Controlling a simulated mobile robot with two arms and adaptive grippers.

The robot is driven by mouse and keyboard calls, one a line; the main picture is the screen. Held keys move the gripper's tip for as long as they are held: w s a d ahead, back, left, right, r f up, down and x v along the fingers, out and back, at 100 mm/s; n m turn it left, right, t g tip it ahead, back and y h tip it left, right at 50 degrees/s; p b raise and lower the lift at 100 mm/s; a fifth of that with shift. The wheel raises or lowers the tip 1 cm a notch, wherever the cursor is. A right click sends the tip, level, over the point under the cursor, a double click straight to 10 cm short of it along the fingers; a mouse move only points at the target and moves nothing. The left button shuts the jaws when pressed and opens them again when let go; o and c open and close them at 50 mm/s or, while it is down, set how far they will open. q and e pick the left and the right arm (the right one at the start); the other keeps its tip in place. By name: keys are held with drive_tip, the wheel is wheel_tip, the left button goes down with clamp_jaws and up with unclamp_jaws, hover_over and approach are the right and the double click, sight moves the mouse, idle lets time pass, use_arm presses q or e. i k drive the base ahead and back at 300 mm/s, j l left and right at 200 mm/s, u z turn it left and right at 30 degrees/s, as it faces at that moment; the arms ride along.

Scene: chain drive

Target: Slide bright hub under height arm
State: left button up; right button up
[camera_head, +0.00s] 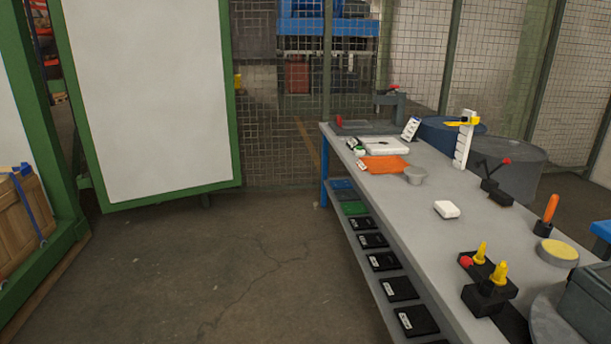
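A small light-grey round part, seemingly the bright hub (415,177), stands on the grey workbench (415,222) at the right corner of an orange mat. The height gauge is a white upright column (463,146) on the right side of the bench. Its yellow height arm (461,122) sticks out near the top. The hub is to the left of the column and nearer to me, apart from it, not under the arm. Neither of my grippers is in view.
The orange mat (384,164) and a white plate (384,145) lie beyond the hub. A small white block (446,209) sits nearer. A black fixture with a red-knobbed lever (494,180) stands at the right. Black fixtures with yellow parts (490,289) are at the near end. The floor left of the bench is clear.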

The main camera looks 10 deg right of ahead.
sight(415, 174)
drive_tip(key=i+l+z, duration=0.15)
drive_tip(key=i+z, duration=0.9)
drive_tip(key=i+j+z, duration=0.15)
drive_tip(key=j, duration=0.05)
